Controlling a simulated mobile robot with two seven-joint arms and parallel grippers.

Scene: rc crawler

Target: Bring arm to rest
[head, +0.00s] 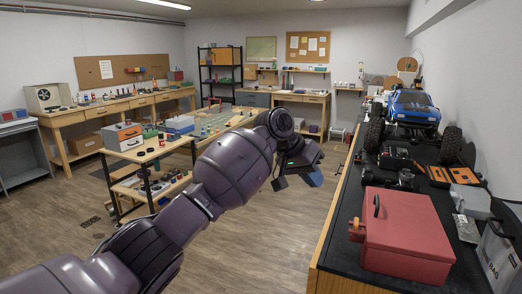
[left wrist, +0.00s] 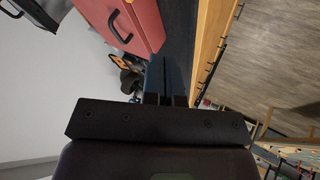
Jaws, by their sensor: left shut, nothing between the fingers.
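My left arm reaches in from the left across the head view, over the open floor and the middle work table. My left gripper (head: 314,179) hangs at its end, left of the dark bench top and apart from it. Its bluish fingers (left wrist: 166,80) are together with nothing held in the left wrist view. My right gripper does not show in either view.
On the black-topped bench (head: 338,232) at the right stand a red case (head: 406,240) with a dark handle and a blue crawler truck (head: 411,106) with big tires. A work table (head: 140,155) with small items stands left of my arm. Wood floor (head: 265,245) is clear between.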

